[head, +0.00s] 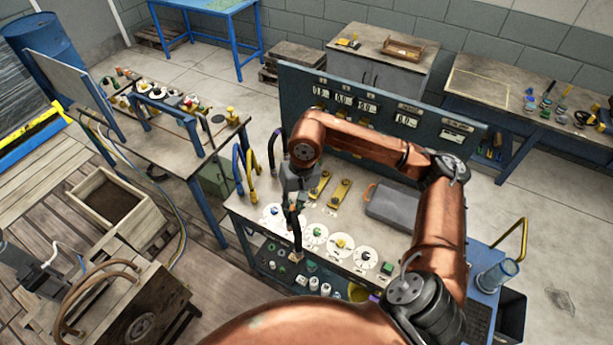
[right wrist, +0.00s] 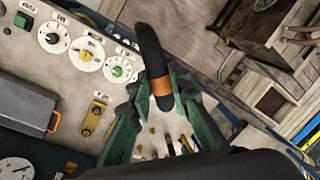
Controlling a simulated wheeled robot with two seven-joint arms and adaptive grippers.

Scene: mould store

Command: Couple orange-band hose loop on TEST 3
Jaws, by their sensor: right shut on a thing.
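My right gripper (head: 294,212) is above the near left part of the test bench (head: 240,205). In the right wrist view its green fingers (right wrist: 155,125) are shut on a black hose loop with an orange band (right wrist: 158,86). The black hose (right wrist: 148,48) sticks out beyond the fingers, and in the head view it hangs down toward the bench's front edge (head: 297,238). The bench's back panel (head: 300,85) carries several small displays. I cannot read a TEST 3 label, and my arm hides part of the panel. My left gripper is not in view.
White dials (head: 316,234) line the bench top near the front. Yellow fittings (head: 340,192) and a grey case (head: 395,205) lie behind them. Blue and yellow hoses (head: 239,166) stand at the bench's left end. A wooden crate (head: 105,200) stands on the floor at left.

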